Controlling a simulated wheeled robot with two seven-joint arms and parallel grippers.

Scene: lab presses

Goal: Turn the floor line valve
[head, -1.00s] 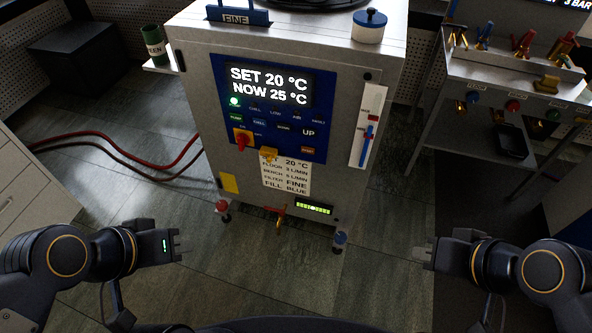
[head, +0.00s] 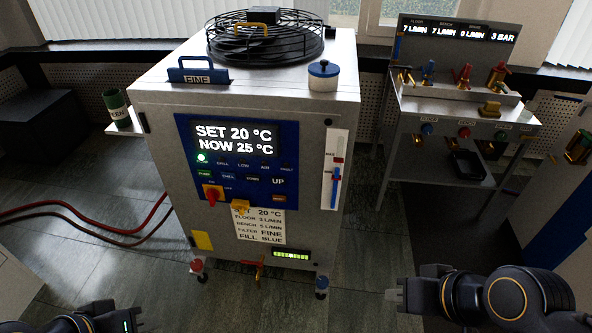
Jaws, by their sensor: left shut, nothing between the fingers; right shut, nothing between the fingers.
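The line stand (head: 459,95) is at the back right, with a lit board (head: 457,34) above it reading FLOOR 7 L/MIN, another line 7 L/MIN, a third 0 L/MIN, and 3 BAR. Under the FLOOR reading is a valve with a blue handle (head: 429,71). A red-handled valve (head: 463,75) stands right of it, and another red-topped valve (head: 496,74) further right. My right gripper (head: 392,296) is shut and empty at the lower right, well in front of the stand and apart from it. My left gripper (head: 136,321) is shut and empty at the bottom left, partly cut off by the frame edge.
A chiller cabinet (head: 165,165) stands in the middle, showing SET 20 °C, NOW 25 °C. Its label (head: 260,226) reads FLOOR 3 L/MIN. Red and dark hoses (head: 110,229) lie on the floor at left. Open floor (head: 370,240) lies between the cabinet and the stand.

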